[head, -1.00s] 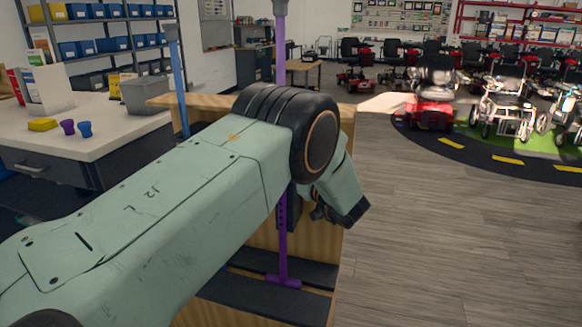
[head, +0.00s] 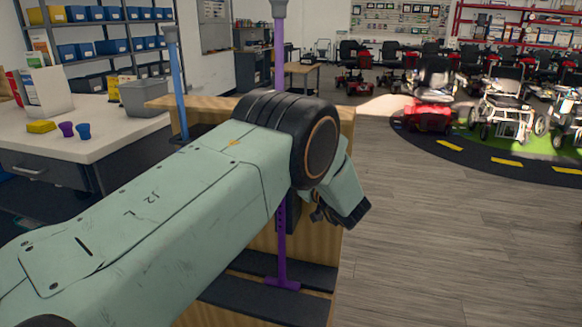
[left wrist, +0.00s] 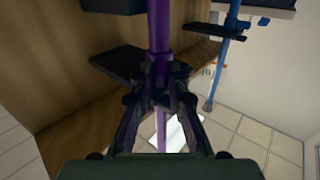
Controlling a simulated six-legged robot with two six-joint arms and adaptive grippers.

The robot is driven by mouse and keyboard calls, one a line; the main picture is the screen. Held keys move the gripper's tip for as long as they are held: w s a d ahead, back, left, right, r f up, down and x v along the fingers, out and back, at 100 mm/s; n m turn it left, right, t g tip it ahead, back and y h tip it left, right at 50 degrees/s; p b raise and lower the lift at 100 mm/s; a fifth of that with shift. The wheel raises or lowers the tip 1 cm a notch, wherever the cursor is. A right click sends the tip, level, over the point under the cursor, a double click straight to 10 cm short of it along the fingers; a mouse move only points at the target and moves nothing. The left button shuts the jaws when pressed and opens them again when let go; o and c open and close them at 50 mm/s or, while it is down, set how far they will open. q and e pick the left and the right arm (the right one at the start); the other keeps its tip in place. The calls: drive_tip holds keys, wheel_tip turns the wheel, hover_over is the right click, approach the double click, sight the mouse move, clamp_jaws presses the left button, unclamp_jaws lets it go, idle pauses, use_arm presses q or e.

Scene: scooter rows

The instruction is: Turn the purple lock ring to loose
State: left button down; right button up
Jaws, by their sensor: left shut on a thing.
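A purple pole (head: 281,240) with a grey top stands upright against a wooden stand in the head view, its middle hidden behind my left arm. In the left wrist view the purple pole (left wrist: 158,25) runs down between my fingers. My left gripper (left wrist: 162,98) is shut on it, with a finger on each side. In the head view my left gripper is mostly hidden by my arm. My right gripper is not in view.
A blue pole (head: 177,85) stands left of the purple one on the wooden stand (head: 345,150). A white counter (head: 110,125) with purple and blue cups is at left. Scooters, including a red one (head: 432,105), stand at the back right. The floor at right is clear.

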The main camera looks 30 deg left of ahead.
use_arm(q)
drive_tip(key=shift+r, duration=0.1)
drive_tip(key=c, duration=1.3)
unclamp_jaws()
drive_tip(key=v, duration=1.2)
